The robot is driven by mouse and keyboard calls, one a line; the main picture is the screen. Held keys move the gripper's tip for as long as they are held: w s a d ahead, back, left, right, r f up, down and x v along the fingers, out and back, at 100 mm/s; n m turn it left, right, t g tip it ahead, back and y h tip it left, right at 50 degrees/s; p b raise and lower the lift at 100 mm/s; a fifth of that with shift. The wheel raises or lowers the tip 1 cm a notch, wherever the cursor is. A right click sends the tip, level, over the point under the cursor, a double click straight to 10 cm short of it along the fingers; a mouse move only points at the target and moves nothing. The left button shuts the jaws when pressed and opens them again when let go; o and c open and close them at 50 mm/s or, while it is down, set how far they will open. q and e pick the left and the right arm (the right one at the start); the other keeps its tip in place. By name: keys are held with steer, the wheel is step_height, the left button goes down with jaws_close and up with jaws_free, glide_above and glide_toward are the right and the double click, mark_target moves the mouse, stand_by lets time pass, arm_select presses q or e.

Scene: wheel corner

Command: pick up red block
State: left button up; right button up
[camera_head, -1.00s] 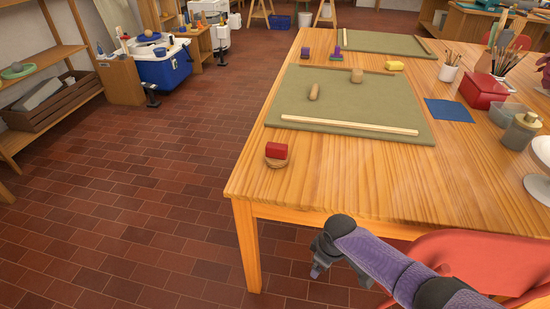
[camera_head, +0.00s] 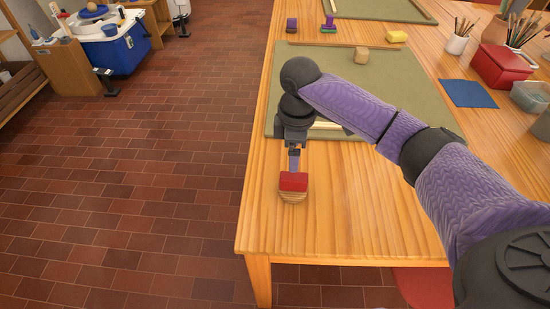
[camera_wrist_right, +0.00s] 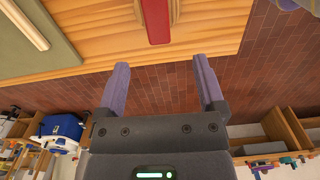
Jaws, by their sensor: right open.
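The red block (camera_head: 293,182) lies on a round wooden disc (camera_head: 293,196) near the table's left front edge. In the right wrist view the red block (camera_wrist_right: 155,20) shows at the top middle, ahead of the fingertips and between their lines. My right gripper (camera_head: 293,165) is just behind the block in the head view, pointing down toward it. Its two fingers are apart and empty in the right wrist view (camera_wrist_right: 163,70). Whether a finger touches the block cannot be told. My left gripper is in neither view.
The wooden table (camera_head: 350,220) has a green mat (camera_head: 430,105), partly hidden by my right arm. Bare tabletop surrounds the disc.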

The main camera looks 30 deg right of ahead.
mark_target(294, 176)
steer(key=shift+w+f, duration=0.25)
steer(key=f+b, duration=0.1)
steer(key=f, duration=0.2)
steer(key=f+b, duration=0.1)
steer(key=shift+s+d+f+b, duration=0.1)
steer(key=shift+s+f+b, duration=0.25)
steer(key=f+b, duration=0.1)
steer(key=f, duration=0.1)
steer(key=f+b, duration=0.1)
steer(key=f, duration=0.1)
steer(key=shift+d+f+b, duration=0.2)
steer(key=shift+f+b, duration=0.05)
steer(key=shift+b, duration=0.1)
steer(key=shift+w+f, duration=0.1)
steer(key=shift+f, duration=0.1)
steer(key=shift+r, duration=0.2)
steer(key=shift+c, duration=0.3)
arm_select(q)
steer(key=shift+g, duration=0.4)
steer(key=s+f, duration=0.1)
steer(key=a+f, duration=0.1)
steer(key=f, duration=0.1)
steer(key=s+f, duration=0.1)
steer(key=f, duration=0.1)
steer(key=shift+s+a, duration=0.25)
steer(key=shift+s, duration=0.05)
arm_select(e)
jaws_close()
